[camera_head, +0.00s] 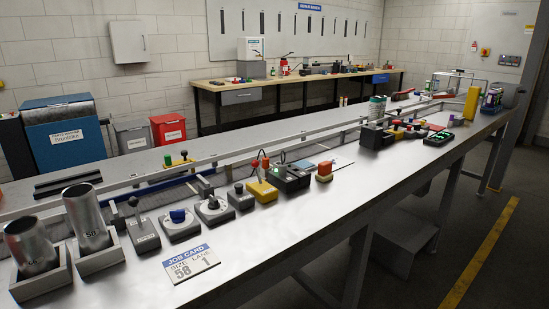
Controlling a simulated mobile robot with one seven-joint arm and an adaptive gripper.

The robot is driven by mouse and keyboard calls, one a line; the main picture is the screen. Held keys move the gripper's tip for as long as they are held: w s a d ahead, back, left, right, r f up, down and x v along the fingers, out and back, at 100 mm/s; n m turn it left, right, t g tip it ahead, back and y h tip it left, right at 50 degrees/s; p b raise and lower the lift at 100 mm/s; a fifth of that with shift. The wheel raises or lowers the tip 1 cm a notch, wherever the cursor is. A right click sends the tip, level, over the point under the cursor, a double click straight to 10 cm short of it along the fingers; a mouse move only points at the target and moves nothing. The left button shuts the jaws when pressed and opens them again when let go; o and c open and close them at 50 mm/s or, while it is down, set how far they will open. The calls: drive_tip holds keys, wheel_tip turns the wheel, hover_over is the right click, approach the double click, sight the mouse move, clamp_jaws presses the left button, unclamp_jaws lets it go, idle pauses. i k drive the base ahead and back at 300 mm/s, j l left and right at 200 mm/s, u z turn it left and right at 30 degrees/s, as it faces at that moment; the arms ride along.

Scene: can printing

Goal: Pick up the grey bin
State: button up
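A grey bin (134,136) with a white label on its front stands beyond the long metal worktable, at the left of the view. It is just left of a red bin (168,129) and right of a blue parts washer. Its lower part is hidden behind the table's far side. My gripper is not in view, so I cannot see where it is relative to the bin.
The long metal worktable (250,240) fills the foreground, bearing cans in grey holders, levers, knobs, a job card (190,262) and a guide rail. The blue parts washer (66,132) and a wooden repair bench (300,79) stand behind. Open floor shows at right.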

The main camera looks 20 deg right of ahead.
sight(510, 97)
drive_tip(key=i+l+z, duration=0.2)
drive_tip(key=l+z, duration=0.25)
drive_tip(key=i+l+z, duration=0.35)
drive_tip(key=l+z, duration=0.15)
drive_tip(key=i+l+z, duration=0.7)
drive_tip(key=z, duration=0.25)
drive_tip(key=i+z, duration=0.35)
drive_tip(key=i, duration=1.15)
drive_tip(key=i+u, duration=0.15)
drive_tip(key=i, duration=0.55)
drive_tip(key=i+l+u, duration=0.15)
drive_tip(key=i, duration=0.55)
drive_tip(key=i+l+u, duration=0.5)
drive_tip(key=i, duration=0.3)
drive_tip(key=i+l+u, duration=0.45)
drive_tip(key=i+l, duration=0.2)
drive_tip(key=i+l+u, duration=0.5)
drive_tip(key=l, duration=0.5)
drive_tip(key=i+j, duration=0.05)
